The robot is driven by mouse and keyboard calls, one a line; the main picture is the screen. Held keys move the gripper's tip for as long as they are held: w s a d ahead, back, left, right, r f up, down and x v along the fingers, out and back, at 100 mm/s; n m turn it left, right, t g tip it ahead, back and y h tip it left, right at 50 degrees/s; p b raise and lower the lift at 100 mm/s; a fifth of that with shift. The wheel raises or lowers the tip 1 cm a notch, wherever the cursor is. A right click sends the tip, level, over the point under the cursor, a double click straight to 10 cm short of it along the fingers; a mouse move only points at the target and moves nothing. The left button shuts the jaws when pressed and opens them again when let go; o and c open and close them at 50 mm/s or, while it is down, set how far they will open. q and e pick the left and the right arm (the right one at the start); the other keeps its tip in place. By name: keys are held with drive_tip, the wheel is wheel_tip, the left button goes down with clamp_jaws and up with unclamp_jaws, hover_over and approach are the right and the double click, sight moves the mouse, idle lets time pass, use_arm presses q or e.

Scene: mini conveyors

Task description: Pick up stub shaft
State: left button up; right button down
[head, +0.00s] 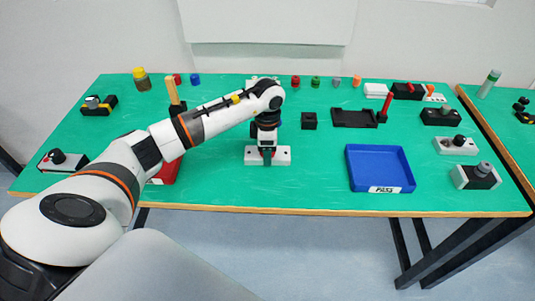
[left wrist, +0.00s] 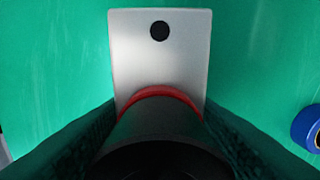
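A dark cylindrical part with a red ring (left wrist: 160,140), which looks like the stub shaft, stands on a white plate (left wrist: 182,60) with a black round hole. In the head view, the plate (head: 282,157) lies near the middle of the table, and my gripper and wrist hide most of the part. My left gripper (head: 267,149) points straight down over the plate. In the left wrist view, its dark fingers flank the part with no gap visible, so it looks shut on it. My right gripper is not in view.
A blue tray (head: 381,186) labelled PASS lies to the right. A red tray (head: 165,173) is partly hidden behind my left arm. A small black block (head: 309,121) and black holder (head: 354,118) stand behind. Small coloured parts line the back edge. Green table between is clear.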

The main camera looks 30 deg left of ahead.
use_arm(q)
drive_tip(key=c, duration=0.9)
drive_tip(key=shift+w+r, duration=0.1)
drive_tip(key=shift+r, duration=0.05)
